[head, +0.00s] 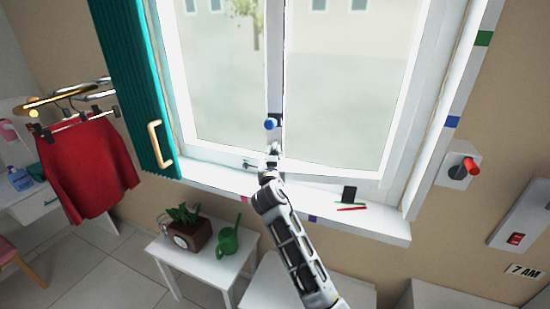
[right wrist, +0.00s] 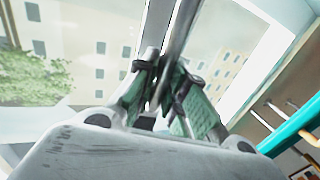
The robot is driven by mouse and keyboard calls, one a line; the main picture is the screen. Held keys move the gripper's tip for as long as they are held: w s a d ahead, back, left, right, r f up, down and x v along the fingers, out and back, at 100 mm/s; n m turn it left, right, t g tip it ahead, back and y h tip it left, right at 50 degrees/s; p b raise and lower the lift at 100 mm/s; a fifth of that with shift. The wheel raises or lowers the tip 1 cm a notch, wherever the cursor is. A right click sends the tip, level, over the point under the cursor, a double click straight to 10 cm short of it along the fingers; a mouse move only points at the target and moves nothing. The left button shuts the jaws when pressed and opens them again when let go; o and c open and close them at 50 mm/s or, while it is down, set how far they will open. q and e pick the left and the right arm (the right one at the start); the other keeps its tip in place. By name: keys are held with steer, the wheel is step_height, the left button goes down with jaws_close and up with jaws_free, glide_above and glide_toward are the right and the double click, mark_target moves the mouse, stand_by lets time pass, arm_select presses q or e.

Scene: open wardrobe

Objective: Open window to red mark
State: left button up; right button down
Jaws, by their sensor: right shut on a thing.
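The white two-pane window (head: 385,178) fills the top middle of the head view. My right gripper (head: 273,152) is just below the knob. In the right wrist view, its green-padded fingers (right wrist: 166,82) are shut on a thin grey bar (right wrist: 184,35), which looks like the window handle. The contact is partly hidden by the fingers. A thin red strip (head: 352,209), which looks like the red mark, lies on the sill right of my arm, near a green strip (head: 338,204). My left gripper is out of view.
A black block (head: 349,194) stands on the sill (head: 395,229). A teal shutter (head: 130,80) is on the left. Below are a white side table (head: 190,262) with a plant box (head: 187,235) and a green watering can (head: 228,240). A red garment (head: 85,168) hangs left.

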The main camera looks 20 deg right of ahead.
steer(key=s+a+n+y, duration=0.1)
steer(key=s+a, duration=0.1)
steer(key=s, duration=0.8)
steer(key=shift+s+a+t+y, duration=0.2)
steer(key=shift+s+t+y, duration=0.1)
steer(key=shift+s+y, duration=0.1)
steer(key=c, duration=1.5)
jaws_free()
steer(key=shift+w+p, duration=0.1)
steer(key=shift+p, duration=0.2)
steer(key=shift+o, duration=0.2)
steer(key=shift+s, duration=0.2)
steer(key=v, duration=1.1)
steer(key=shift+s, duration=0.3)
steer(key=shift+a, duration=0.15)
